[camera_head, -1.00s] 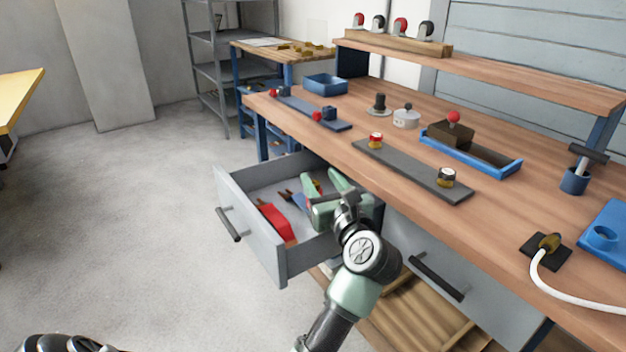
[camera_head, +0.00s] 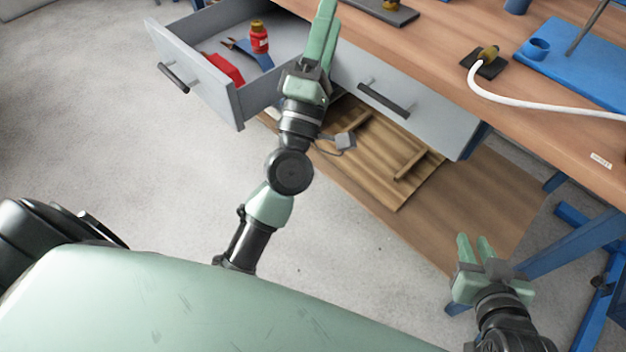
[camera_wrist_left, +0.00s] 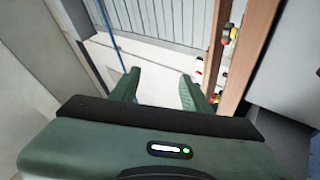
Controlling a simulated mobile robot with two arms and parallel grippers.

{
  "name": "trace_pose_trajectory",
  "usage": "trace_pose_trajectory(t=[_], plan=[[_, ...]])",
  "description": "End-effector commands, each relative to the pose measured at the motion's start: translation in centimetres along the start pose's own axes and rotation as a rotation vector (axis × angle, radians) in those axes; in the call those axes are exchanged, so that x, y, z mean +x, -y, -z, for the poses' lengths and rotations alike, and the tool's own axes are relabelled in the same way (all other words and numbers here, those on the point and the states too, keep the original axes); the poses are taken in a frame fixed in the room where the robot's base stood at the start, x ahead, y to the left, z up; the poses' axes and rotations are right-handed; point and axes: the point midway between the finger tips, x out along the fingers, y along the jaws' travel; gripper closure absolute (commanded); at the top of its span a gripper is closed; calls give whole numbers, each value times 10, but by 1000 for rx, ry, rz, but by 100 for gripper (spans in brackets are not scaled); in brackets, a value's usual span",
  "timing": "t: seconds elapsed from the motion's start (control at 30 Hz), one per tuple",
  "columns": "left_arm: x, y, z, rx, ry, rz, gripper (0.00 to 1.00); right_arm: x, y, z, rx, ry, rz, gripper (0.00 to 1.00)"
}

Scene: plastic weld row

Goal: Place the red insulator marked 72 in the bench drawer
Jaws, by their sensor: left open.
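A red insulator with a brass-coloured top (camera_head: 259,38) stands upright in the open bench drawer (camera_head: 205,70). Its marking is too small to read. My left gripper (camera_head: 325,14) is to the right of the insulator, apart from it, by the drawer's right side. In the left wrist view (camera_wrist_left: 160,84) its fingers are spread with nothing between them. My right gripper (camera_head: 473,240) is low at the right, in front of the bench, with an empty gap between its fingers.
A red item (camera_head: 224,68) and a blue-handled tool (camera_head: 252,52) lie in the drawer. A closed drawer (camera_head: 410,95) is beside it, above a wooden lower shelf (camera_head: 490,190). A white hose (camera_head: 540,104) runs over the bench top. Floor at the left is clear.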

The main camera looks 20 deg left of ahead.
Motion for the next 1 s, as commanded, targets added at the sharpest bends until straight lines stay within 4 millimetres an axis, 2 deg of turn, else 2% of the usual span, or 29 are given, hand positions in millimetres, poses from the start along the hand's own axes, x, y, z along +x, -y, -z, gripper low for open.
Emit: trace_pose_trajectory(t=[0.03, 0.1, 0.17, 0.2, 0.3, 0.4, 0.47, 0.6, 1.0], plan=[[-21, 12, -24, 171, 138, 61, 53, 0, 0, 0, 0, 0, 0, 77], [-54, 35, -53, 413, 333, 148, 53, 0, 0, 0, 0, 1, 0, 77], [-88, 59, -68, 612, 495, 231, 53, 0, 0, 0, 0, 1, 0, 77], [-112, 75, -72, 737, 598, 287, 53, 0, 0, 0, 0, 1, 0, 77], [-170, 109, -67, 1002, 825, 424, 53, 0, 0, 0, 0, 1, 0, 77], [-215, 129, -49, 1189, 993, 538, 53, 0, 0, 0, 0, 1, 0, 77], [-234, 136, -38, 1263, 1061, 588, 53, 0, 0, 0, 0, 1, 0, 77], [-254, 142, -24, 1344, 1137, 649, 53, 0, 0, 0, 0, 1, 0, 77], [-255, 142, -23, 1348, 1140, 653, 53, 0, 0, 0, 0, 1, 0, 77]])
